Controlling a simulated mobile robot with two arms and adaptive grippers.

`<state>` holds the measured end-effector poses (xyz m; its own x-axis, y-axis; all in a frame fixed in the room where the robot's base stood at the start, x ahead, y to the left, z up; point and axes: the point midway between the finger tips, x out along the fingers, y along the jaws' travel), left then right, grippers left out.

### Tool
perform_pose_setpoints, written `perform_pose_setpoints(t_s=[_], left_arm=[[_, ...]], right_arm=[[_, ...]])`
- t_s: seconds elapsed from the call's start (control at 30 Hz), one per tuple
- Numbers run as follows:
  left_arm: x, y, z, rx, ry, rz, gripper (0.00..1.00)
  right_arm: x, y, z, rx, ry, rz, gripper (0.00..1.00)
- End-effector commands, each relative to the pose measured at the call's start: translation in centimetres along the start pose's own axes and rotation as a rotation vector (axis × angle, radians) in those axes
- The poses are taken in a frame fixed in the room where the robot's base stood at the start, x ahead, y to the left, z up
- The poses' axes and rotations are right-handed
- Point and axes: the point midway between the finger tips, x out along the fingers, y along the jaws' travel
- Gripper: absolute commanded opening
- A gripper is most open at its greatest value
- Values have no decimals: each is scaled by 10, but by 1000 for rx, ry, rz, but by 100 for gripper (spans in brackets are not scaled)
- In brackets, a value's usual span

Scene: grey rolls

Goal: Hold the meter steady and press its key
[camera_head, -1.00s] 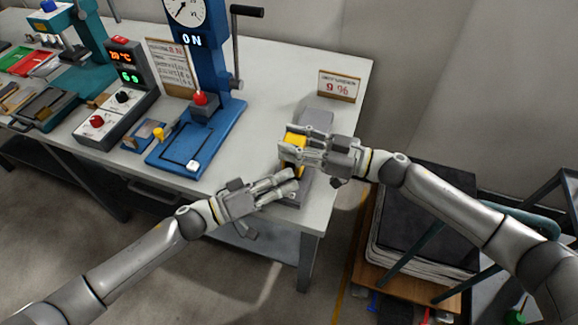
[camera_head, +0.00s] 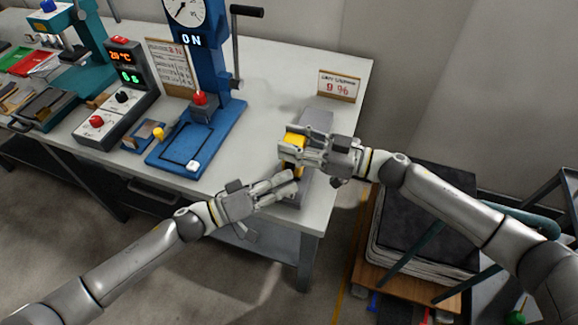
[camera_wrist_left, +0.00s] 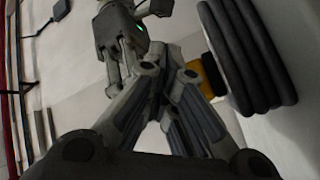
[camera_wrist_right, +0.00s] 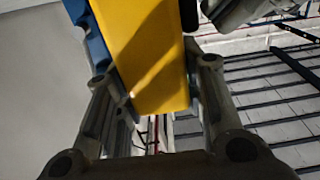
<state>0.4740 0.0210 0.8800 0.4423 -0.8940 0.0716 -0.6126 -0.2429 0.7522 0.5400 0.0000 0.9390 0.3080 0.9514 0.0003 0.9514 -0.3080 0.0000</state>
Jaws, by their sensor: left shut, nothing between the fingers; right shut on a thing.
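The yellow meter (camera_head: 291,146) is above the right end of the bench. My right gripper (camera_head: 290,152) is shut on it and hides much of it. In the right wrist view the meter (camera_wrist_right: 150,55) shows a wide plain yellow face between the fingers. My left gripper (camera_head: 291,183) is shut and empty, just below and in front of the meter in the head view. In the left wrist view its fingertips (camera_wrist_left: 168,58) meet, with a piece of yellow (camera_wrist_left: 212,75) beyond them. The meter's key and display cannot be made out, and I cannot tell whether the left fingertips touch it.
Grey rolls (camera_head: 317,122) lie behind and beneath my grippers; dark ridged ones (camera_wrist_left: 240,50) stand close in the left wrist view. A blue press (camera_head: 205,130), a control box (camera_head: 115,115) and a small sign (camera_head: 339,86) are on the bench. The bench's right edge is close.

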Motion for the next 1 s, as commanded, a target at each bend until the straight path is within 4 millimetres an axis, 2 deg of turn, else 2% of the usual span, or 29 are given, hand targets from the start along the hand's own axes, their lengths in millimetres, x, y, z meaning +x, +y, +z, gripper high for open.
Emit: perform_pose_setpoints(t_s=[0.53, 1.0], left_arm=[[-9, 6, 7, -1, -2, -1, 0], [-39, 28, 29, -1, -2, -1, 0]], right_arm=[[0, 0, 1, 1, -1, 0, 6], [0, 0, 1, 1, -1, 1, 6]])
